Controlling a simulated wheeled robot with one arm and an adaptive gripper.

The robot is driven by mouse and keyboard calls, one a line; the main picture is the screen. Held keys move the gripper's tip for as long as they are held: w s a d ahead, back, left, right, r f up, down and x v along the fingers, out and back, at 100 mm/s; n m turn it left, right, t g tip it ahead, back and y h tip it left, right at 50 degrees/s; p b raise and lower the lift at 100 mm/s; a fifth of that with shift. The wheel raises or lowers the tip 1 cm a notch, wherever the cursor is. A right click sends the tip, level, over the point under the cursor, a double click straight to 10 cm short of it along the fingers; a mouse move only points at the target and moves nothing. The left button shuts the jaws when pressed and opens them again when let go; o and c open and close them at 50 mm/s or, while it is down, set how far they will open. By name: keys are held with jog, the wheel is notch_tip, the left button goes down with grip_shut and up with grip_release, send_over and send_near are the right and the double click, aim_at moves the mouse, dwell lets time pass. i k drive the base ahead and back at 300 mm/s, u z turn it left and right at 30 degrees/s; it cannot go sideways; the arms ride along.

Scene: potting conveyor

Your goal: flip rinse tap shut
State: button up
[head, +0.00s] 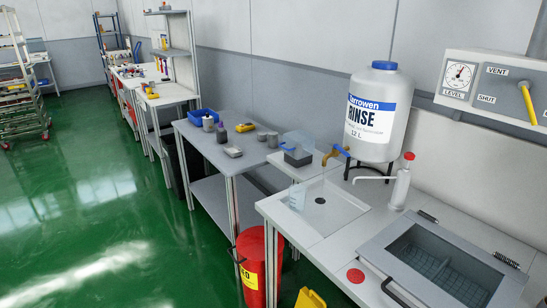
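The white rinse drum (381,145) has a blue cap and a label reading RINSE 12 L. It stands on a dark stand at the back of the white bench, against the wall. The rinse tap (329,156) is a small brass spout at the drum's lower left. Its short blue lever (342,150) sits at a slant on the tap. The tap is too small to tell whether it is open or shut. A shallow white sink (336,209) with a dark drain lies in front of it. My gripper is not in view.
A pump bottle (400,187) with a red top stands right of the drum. A clear box (297,150) is left of the tap. A grey lidded basin (440,265) fills the bench's right end. A red bin (253,268) stands below the bench. Green floor is free at left.

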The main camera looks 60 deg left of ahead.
aim_at(336, 146)
jog(key=k, duration=0.45)
jog(key=u, duration=1.4)
jog(key=i, duration=1.2)
jog(key=u, duration=0.05)
jog(key=k, duration=0.5)
jog(key=u, duration=0.7)
jog(key=i, duration=0.75)
jog(key=z, duration=0.15)
